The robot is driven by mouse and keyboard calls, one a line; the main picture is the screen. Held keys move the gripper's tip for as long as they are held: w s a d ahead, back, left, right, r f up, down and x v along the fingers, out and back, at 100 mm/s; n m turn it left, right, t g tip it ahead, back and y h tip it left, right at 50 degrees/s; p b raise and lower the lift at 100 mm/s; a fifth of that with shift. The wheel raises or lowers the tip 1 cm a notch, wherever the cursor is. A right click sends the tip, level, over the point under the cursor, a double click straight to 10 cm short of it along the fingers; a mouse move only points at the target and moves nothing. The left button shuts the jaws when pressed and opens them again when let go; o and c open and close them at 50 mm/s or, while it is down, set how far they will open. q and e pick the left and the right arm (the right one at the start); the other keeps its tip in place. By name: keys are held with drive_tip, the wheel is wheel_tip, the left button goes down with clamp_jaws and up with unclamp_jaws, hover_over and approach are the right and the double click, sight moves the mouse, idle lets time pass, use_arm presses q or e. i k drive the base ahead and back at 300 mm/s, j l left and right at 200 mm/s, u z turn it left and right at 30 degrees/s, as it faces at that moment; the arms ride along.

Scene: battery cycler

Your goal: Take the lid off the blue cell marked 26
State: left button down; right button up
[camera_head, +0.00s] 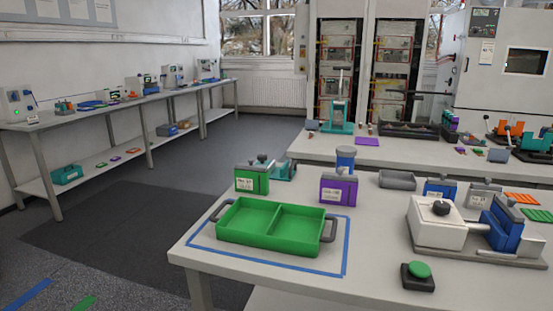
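A blue cell (439,188) with a grey lid and a white label stands at the back right of the near table (212,259). Another blue block-shaped item (501,231) with a dark grey top sits at the right, in or against a white fixture (436,223) with a black knob. The label markings are too small to read, so I cannot tell which one is marked 26. Neither of my grippers is in view.
A green two-compartment tray (277,249) sits empty inside blue tape at front left. Behind it stand a green cell (251,180), a purple cell (338,190) and a blue cylinder (345,157). A grey cell (484,194), a grey bin (397,180) and a green button (419,270) are to the right.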

sight(507, 205)
drive_tip(key=z, duration=1.4)
drive_tip(key=i+l, duration=0.15)
drive_tip(key=l, duration=0.25)
drive_tip(key=i+l+u, duration=0.1)
drive_tip(key=l, duration=0.3)
drive_tip(key=i+l, duration=0.1)
drive_tip(key=l, duration=0.35)
drive_tip(key=i+l, duration=0.15)
drive_tip(key=l, duration=0.25)
drive_tip(key=u, duration=0.05)
